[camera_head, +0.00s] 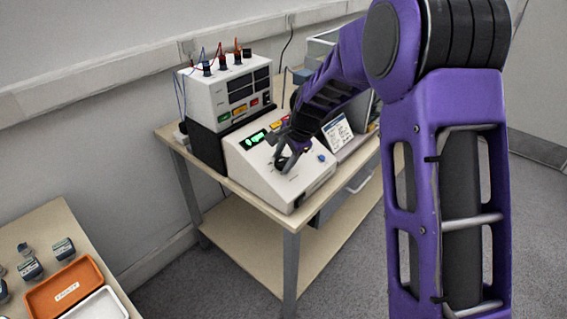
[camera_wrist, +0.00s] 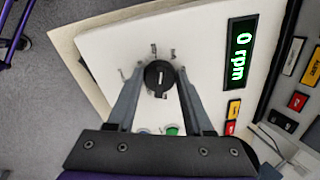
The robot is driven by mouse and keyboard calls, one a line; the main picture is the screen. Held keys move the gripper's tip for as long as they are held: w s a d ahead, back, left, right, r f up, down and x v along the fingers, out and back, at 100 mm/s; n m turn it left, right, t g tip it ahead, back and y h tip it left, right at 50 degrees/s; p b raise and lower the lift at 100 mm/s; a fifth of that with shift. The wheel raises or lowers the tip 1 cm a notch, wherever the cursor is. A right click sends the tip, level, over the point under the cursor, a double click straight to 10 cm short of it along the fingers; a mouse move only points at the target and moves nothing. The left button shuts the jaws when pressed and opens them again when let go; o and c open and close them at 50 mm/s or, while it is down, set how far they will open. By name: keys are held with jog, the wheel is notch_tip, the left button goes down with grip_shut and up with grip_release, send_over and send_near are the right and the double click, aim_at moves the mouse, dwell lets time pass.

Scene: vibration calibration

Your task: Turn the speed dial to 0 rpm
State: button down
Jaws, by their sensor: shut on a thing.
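The speed dial (camera_wrist: 159,76) is a round black knob with a white pointer mark on a white sloped control panel (camera_wrist: 115,50). My gripper (camera_wrist: 158,88) has its two grey fingers on either side of the dial and is shut on it. In the wrist view the green display (camera_wrist: 239,52) beside the dial reads 0 rpm. In the head view my gripper (camera_head: 286,160) reaches down onto the white console (camera_head: 290,187), and the dial is mostly hidden by the fingers.
A white instrument box (camera_head: 205,95) with several cable plugs on top stands behind the console. Coloured buttons (camera_wrist: 233,108) lie near the display. A second table at lower left holds an orange tray (camera_head: 65,287) and a white tray (camera_head: 100,306).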

jog(key=n+b, duration=0.1)
jog(key=n, duration=0.2)
jog(key=n+b, duration=0.2)
jog(key=n, duration=0.1)
jog(key=shift+s+d+f+n, duration=0.1)
jog(key=shift+d+f+n, duration=0.1)
jog(key=shift+n, duration=0.1)
jog(key=n+b, duration=0.1)
jog(key=n, duration=0.4)
jog(key=shift+r+n, duration=0.1)
jog(key=shift+n, duration=0.3)
jog(key=shift+y, duration=0.3)
jog(key=shift+c, duration=1.6)
grip_release()
jog(key=p+v, duration=0.2)
jog(key=v, duration=1.5)
jog(key=shift+r, duration=0.15)
jog(key=shift+s, duration=0.15)
